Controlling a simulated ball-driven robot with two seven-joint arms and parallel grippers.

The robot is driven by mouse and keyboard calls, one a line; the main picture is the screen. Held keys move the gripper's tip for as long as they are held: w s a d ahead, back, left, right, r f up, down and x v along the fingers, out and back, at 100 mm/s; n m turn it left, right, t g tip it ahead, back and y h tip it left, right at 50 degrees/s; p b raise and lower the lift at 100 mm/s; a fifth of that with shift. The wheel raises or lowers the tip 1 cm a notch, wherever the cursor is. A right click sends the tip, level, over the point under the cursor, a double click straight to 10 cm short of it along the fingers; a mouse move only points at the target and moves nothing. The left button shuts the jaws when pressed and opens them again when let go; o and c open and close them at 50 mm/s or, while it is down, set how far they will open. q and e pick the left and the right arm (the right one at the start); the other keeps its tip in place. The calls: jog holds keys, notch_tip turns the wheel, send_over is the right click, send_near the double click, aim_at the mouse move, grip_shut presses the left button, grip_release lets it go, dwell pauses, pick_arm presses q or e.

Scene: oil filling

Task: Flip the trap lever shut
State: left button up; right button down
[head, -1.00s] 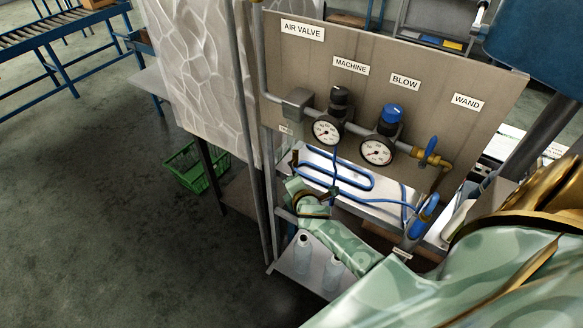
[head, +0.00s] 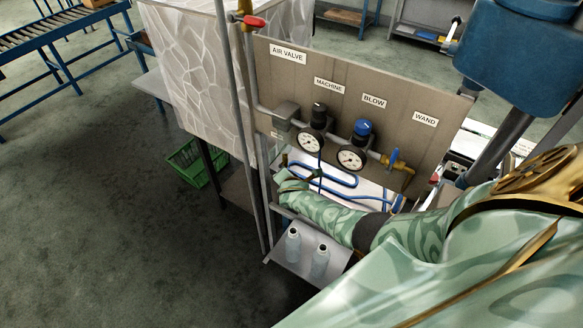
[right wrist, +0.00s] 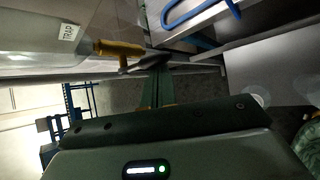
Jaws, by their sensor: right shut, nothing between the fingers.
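The trap valve (right wrist: 118,48) is a brass fitting beside the TRAP label (right wrist: 68,32) in the right wrist view. A dark bar, apparently its lever (right wrist: 130,69), runs from under the brass toward my fingertips. My right gripper (right wrist: 156,72) is shut and empty, with its tips at or very near that bar; I cannot tell whether they touch. In the head view my right gripper (head: 283,178) is small, at the lower left of the valve panel (head: 440,95), below the small TRAP label (head: 276,135). The lever cannot be made out there. My left gripper is out of view.
Two gauges (head: 309,143) and blue hose (head: 330,170) are close above and behind my right forearm. Two pale bottles (head: 293,246) stand on a low shelf below it. An upright pipe with a red handle (head: 254,21) stands left. A green crate (head: 190,163) is on the floor.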

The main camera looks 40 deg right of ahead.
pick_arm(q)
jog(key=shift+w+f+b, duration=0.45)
pick_arm(e)
jog(key=shift+w+a+f, duration=0.1)
jog(key=shift+w+a, duration=0.1)
jog(key=shift+w, duration=0.3)
jog(key=shift+w+a+f, duration=0.1)
jog(key=shift+w+a, duration=0.05)
jog(key=shift+w, duration=0.3)
jog(key=shift+s, duration=0.1)
